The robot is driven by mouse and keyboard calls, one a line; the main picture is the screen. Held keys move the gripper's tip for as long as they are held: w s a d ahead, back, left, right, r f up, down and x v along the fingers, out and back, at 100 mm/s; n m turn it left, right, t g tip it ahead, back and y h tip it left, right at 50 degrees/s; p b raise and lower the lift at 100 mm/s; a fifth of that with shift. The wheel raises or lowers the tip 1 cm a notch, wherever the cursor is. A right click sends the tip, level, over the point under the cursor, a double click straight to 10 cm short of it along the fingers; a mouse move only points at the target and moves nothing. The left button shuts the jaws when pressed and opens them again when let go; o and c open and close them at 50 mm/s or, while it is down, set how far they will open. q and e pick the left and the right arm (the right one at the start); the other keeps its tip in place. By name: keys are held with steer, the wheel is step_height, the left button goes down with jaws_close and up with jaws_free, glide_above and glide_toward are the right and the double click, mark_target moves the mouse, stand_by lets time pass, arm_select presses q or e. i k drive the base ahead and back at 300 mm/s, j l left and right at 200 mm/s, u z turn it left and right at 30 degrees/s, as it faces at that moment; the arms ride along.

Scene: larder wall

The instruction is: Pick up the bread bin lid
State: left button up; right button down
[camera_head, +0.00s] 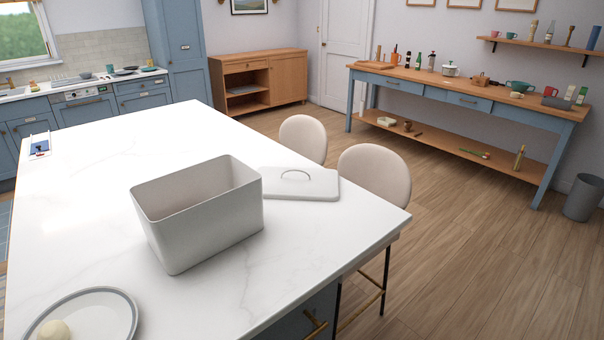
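The bread bin lid (318,189) is pale grey-white with rounded corners and a curved handle (295,174) on top. It lies flat, handle up, on the white island top, near the right edge. The inside of the bin that shows looks empty. Neither of my grippers is in view.
A plate (122,312) with a pale round item (54,330) sits at the front left of the island (88,200). Two chairs (375,178) (303,139) stand against the right edge, close to the lid. A blue workbench (450,97) stands beyond open floor.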

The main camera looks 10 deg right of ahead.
mark_target(302, 184)
steer(key=i+l, duration=0.15)
steer(key=l, duration=0.25)
steer(key=i+l+u, duration=0.15)
steer(key=l, duration=0.2)
steer(key=i+l, duration=0.2)
steer(key=l, duration=0.2)
steer(key=i+l+u, duration=0.15)
steer(key=l, duration=0.25)
steer(key=i+l, duration=0.15)
steer(key=l, duration=0.25)
steer(key=i+l+u, duration=0.15)
steer(key=l, duration=0.3)
